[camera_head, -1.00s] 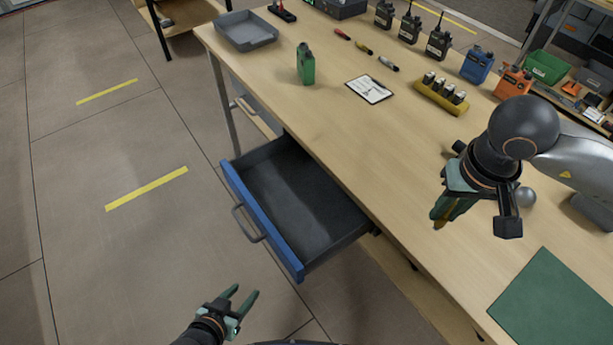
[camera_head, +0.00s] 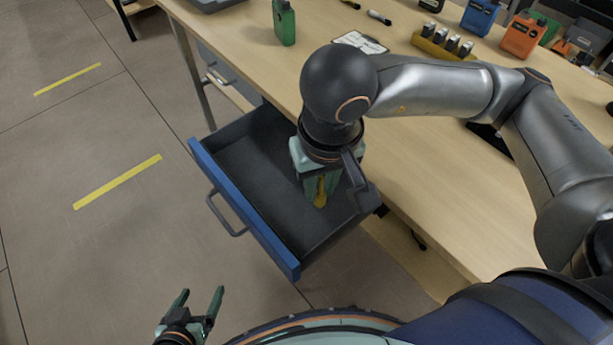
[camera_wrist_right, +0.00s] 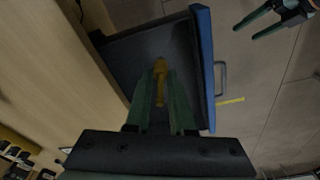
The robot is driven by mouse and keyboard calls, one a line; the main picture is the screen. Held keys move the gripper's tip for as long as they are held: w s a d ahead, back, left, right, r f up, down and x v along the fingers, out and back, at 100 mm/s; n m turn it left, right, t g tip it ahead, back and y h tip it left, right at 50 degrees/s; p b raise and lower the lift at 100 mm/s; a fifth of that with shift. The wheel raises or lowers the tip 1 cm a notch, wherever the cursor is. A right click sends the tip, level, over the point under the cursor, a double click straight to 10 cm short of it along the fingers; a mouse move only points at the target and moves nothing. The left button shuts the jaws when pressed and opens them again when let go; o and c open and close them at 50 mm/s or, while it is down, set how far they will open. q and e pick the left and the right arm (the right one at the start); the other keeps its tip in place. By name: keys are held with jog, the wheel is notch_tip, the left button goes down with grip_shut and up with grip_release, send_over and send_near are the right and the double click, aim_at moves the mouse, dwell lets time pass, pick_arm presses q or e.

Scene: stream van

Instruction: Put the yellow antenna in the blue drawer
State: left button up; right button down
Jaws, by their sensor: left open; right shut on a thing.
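The blue drawer (camera_head: 232,206) stands pulled open from the workbench, with a blue front and a dark, empty-looking inside; it also shows in the right wrist view (camera_wrist_right: 203,62). My right gripper (camera_head: 321,194) is shut on the yellow antenna (camera_head: 320,192) and is over the right part of the open drawer. In the right wrist view the antenna (camera_wrist_right: 160,82) sits between the green fingers, pointing into the drawer space. I cannot tell whether its tip touches the drawer bottom. My left gripper (camera_head: 203,303) is open and empty over the floor, in front of the drawer.
The wooden workbench (camera_head: 430,200) carries a green radio (camera_head: 284,22), a clipboard (camera_head: 361,42), a yellow battery holder (camera_head: 440,45), and blue (camera_head: 479,17) and orange (camera_head: 523,35) radios. The floor left of the drawer is clear.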

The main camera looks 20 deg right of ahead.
jog(key=shift+a+f, duration=0.1)
jog(key=shift+f, duration=0.25)
jog(key=w+d+f, duration=0.1)
jog(key=w+f, duration=0.2)
jog(key=w, duration=0.1)
jog(key=w+d+f, duration=0.1)
jog(key=w+f, duration=0.2)
jog(key=w, duration=0.1)
jog(key=w+f, duration=0.2)
jog(key=w, duration=0.2)
jog(key=shift+w+d+f+b, duration=0.3)
jog(key=shift+d+f+b, duration=0.05)
jog(key=shift+d+f, duration=0.05)
jog(key=shift+w+f, duration=0.3)
jog(key=shift+f, duration=0.1)
jog(key=shift+d+f, duration=0.1)
jog(key=shift+f, duration=1.45)
jog(key=shift+f+b, duration=0.2)
jog(key=shift+b, duration=0.15)
jog(key=c, duration=0.8)
grip_release()
jog(key=shift+r, duration=0.1)
jog(key=shift+o, duration=0.2)
